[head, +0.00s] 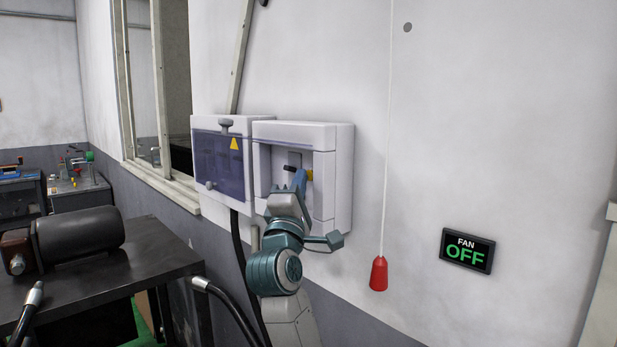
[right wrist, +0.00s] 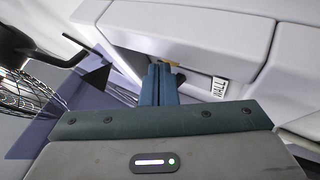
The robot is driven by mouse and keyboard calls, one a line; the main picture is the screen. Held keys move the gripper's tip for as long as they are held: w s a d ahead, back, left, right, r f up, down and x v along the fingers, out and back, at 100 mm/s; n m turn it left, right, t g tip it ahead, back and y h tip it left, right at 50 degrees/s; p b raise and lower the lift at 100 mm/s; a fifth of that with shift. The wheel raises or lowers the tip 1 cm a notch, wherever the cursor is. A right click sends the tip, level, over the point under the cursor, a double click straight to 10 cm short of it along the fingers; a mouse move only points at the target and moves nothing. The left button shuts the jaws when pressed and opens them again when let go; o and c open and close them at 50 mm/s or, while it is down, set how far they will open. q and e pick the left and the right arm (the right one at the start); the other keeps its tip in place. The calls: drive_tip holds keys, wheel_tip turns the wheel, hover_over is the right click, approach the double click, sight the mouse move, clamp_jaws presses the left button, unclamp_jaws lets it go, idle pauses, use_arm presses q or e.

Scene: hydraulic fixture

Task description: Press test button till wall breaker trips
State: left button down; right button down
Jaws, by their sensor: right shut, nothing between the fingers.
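The white wall breaker box (head: 343,165) hangs on the wall with its cover (head: 217,160) swung open to the left. The cover has a dark blue translucent window and a yellow warning triangle. Inside the box are a dark breaker lever (head: 291,168) and a small yellow button (head: 310,174). My right gripper (head: 300,176) is shut and empty, its blue fingertips in the box opening beside the yellow button. In the right wrist view, the shut fingers (right wrist: 159,72) partly hide the yellow part (right wrist: 176,64). I cannot tell whether they touch it. My left gripper is not in view.
A "WALL" label (right wrist: 219,87) sits on the box. A red pull handle (head: 378,274) hangs on a cord to its right. A sign (head: 467,251) reads "FAN OFF". A black table (head: 120,277) with a dark cylinder (head: 80,238) stands at the left.

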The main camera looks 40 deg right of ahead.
drive_tip(key=shift+d, duration=0.45)
idle(0.6)
drive_tip(key=shift+a, duration=0.1)
drive_tip(key=shift+a+b, duration=0.4)
drive_tip(key=shift+a, duration=0.5)
drive_tip(key=a, duration=0.1)
drive_tip(key=a+b, duration=0.1)
drive_tip(key=a, duration=0.3)
drive_tip(key=shift+s, duration=0.25)
drive_tip(key=shift+w+f, duration=0.1)
idle(0.8)
